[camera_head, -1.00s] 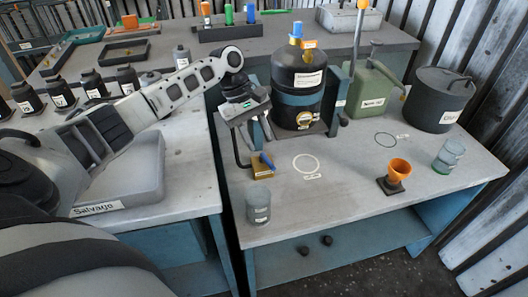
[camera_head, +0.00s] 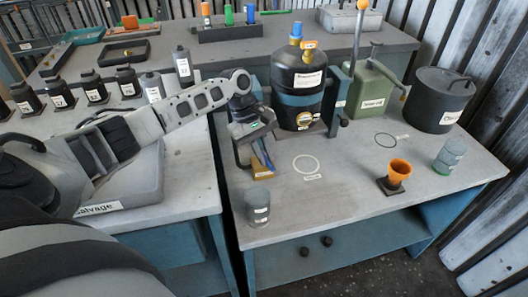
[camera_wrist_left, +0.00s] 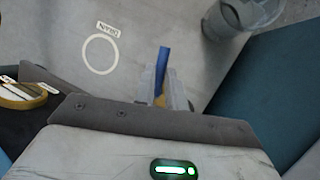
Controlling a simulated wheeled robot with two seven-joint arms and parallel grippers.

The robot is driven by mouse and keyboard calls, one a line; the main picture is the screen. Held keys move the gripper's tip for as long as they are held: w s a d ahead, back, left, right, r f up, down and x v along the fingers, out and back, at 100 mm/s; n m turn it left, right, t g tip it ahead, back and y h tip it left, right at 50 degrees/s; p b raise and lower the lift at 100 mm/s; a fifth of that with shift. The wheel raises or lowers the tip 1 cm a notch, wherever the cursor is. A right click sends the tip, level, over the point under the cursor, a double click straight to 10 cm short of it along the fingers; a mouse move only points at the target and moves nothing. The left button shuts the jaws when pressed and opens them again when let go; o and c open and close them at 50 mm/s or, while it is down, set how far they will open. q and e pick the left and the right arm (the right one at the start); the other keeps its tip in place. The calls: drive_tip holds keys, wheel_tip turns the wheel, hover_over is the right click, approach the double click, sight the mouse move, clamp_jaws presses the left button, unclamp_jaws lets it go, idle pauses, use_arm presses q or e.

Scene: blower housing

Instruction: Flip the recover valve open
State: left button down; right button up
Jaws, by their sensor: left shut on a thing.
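A small valve with a blue lever (camera_head: 270,163) on a yellow block (camera_head: 263,174) stands at the left front of the workbench. I take it to be the recover valve; its label is too small to read. My left gripper (camera_head: 262,158) reaches down over it, shut on the blue lever. In the left wrist view the blue lever (camera_wrist_left: 163,60) stands out between the fingertips (camera_wrist_left: 164,92), with a little yellow below it. The fingers hide much of the valve. My right gripper is not in view.
A black labelled cylinder (camera_head: 299,83) with blue and orange top fittings stands just behind. A grey jar (camera_head: 257,207) is in front, near the bench edge. An orange funnel cup (camera_head: 398,172) and green jar (camera_head: 449,155) stand right. The bench middle around the white ring (camera_head: 306,164) is clear.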

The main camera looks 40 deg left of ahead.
use_arm(q)
drive_tip(key=shift+s+r+m+p, duration=0.1)
drive_tip(key=shift+r+m+p, duration=0.2)
drive_tip(key=shift+m+p, duration=0.4)
drive_tip(key=shift+a+f+m+g+p, duration=0.1)
drive_tip(key=shift+m+g+p, duration=0.2)
drive_tip(key=shift+m+g, duration=0.1)
drive_tip(key=shift+a+f+m, duration=0.1)
drive_tip(key=shift+f+m, duration=0.05)
drive_tip(key=shift+m, duration=0.25)
drive_tip(key=shift+s, duration=0.1)
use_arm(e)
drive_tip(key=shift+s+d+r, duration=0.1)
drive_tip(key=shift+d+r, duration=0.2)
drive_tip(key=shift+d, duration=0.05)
use_arm(q)
drive_tip(key=c, duration=1.5)
unclamp_jaws()
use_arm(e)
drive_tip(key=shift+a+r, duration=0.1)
use_arm(q)
drive_tip(key=shift+o, duration=0.2)
drive_tip(key=shift+a+r, duration=0.2)
drive_tip(key=shift+r, duration=0.2)
drive_tip(key=v, duration=1.5)
drive_tip(key=shift+w, duration=0.3)
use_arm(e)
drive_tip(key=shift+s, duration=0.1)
